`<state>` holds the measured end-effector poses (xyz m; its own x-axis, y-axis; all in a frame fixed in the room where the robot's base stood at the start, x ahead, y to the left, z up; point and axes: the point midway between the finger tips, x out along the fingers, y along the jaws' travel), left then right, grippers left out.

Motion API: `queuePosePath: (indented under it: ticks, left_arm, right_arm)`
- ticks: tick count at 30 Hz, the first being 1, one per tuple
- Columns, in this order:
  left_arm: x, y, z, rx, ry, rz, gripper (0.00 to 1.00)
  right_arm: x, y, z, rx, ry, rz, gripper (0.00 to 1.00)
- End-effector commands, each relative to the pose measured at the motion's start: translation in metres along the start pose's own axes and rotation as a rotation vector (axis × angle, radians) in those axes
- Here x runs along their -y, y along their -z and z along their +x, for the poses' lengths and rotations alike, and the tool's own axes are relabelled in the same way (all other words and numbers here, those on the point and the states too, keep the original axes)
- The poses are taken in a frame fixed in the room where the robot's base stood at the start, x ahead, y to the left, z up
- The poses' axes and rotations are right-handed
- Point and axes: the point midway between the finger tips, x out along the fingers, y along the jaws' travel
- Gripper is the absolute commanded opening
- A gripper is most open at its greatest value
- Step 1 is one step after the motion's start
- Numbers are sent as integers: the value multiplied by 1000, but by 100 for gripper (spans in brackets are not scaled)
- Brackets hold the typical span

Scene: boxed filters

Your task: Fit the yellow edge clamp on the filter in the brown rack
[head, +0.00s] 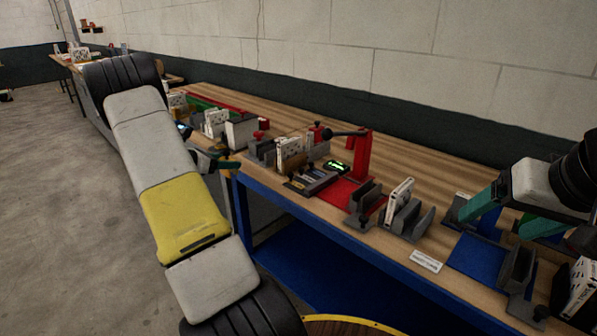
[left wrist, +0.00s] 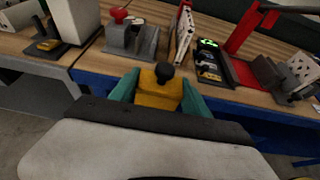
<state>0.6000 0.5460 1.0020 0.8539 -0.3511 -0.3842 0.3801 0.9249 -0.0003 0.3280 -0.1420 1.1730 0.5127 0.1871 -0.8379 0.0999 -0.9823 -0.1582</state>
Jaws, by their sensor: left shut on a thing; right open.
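In the left wrist view my left gripper (left wrist: 158,90) is shut on the yellow edge clamp (left wrist: 157,94), which has a black knob on top. The clamp is held in front of the bench edge, apart from the racks. In the head view my left gripper (head: 229,165) is mostly hidden behind my arm, and I cannot make out the clamp there. A speckled, tan-sided filter (head: 291,152) stands upright among grey holders; a filter (left wrist: 180,36) also shows in the left wrist view. I cannot tell which rack is the brown one. My right gripper (head: 512,222) is open and empty at the right.
A red press (head: 358,155) stands behind. A grey rack (head: 408,218) holds a white filter (head: 399,200).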

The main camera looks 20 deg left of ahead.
Motion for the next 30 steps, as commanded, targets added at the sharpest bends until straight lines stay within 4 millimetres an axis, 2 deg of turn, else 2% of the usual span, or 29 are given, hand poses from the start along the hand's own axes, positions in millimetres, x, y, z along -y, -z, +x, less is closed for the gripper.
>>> queuePosePath:
  ticks: [9,15,25,30]
  left_arm:
    - [48,-20,67,2,7,1,12]
    - [72,-30,101,2,5,1,12]
    - [87,-36,123,2,5,2,12]
    - [86,-8,134,0,4,-3,12]
  right_arm:
    - [0,0,0,0,0,0,80]
    - [0,0,0,0,0,0,80]
    - [0,0,0,0,0,0,80]
    - [0,0,0,0,0,0,80]
